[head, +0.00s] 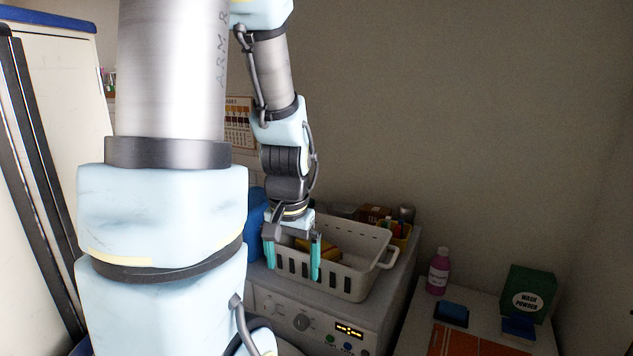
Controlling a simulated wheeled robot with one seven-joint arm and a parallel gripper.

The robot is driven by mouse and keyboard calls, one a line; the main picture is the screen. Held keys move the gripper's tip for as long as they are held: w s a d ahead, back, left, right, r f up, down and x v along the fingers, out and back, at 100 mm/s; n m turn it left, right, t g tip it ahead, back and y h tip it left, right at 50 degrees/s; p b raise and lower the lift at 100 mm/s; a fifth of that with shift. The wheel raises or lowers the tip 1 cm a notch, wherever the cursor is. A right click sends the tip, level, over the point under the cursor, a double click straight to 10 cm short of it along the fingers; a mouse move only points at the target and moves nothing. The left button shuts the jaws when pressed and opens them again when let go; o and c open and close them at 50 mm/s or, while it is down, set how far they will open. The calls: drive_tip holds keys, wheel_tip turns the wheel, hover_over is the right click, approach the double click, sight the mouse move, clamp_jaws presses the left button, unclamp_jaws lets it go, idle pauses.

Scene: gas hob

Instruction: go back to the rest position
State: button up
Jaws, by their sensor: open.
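My gripper (292,260) hangs at the end of my arm in the middle of the head view, pointing down. Its two teal fingers are apart. It is over the front of a light grey slotted basket (350,287), which stands on a white appliance. A yellow thing (318,246) shows in the basket just behind the fingers. I cannot tell how far the fingertips are from the basket wall. No object is visible between the fingers. My own arm hides much of the left side.
The appliance front has a knob (303,322) and a lit display (349,330). To the right, a lower white surface holds a pink bottle (438,271), a green wash powder box (529,293) and an orange mat (470,340). A tall white cabinet (62,80) stands left. Bare wall is at right.

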wheel_tip(320, 180, down, 8)
drive_tip(key=s+a+n+b, duration=0.2)
drive_tip(key=b, duration=0.8)
drive_tip(key=shift+f+n, duration=0.2)
drive_tip(key=shift+n, duration=0.1)
